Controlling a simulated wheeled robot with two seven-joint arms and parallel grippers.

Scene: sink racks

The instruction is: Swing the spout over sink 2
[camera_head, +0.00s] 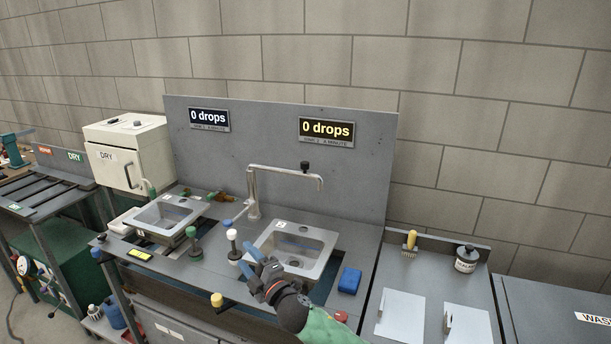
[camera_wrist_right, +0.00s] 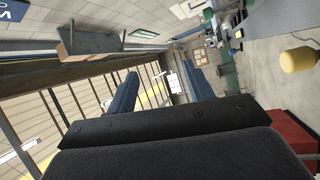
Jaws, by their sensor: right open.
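The silver spout (camera_head: 285,171) rises from a post between two sinks and reaches right, with its down-turned end above the right sink (camera_head: 328,238). A black knob (camera_head: 305,166) sits on its arm near the outer end. The left sink (camera_head: 198,206) has no spout above it. Both sinks carry small number tags too small to read surely. My right gripper (camera_head: 250,258) is in front of the right sink, by its near left corner, low and apart from the spout. Its blue fingers are spread and empty, also in the right wrist view (camera_wrist_right: 160,90). My left gripper is out of view.
A white-topped knob (camera_head: 232,236) and a green knob (camera_head: 194,236) stand left of my right gripper. A blue sponge (camera_head: 350,280) lies right of the right sink. A grey back panel (camera_head: 360,150) stands close behind the spout. Air above the sinks looks free.

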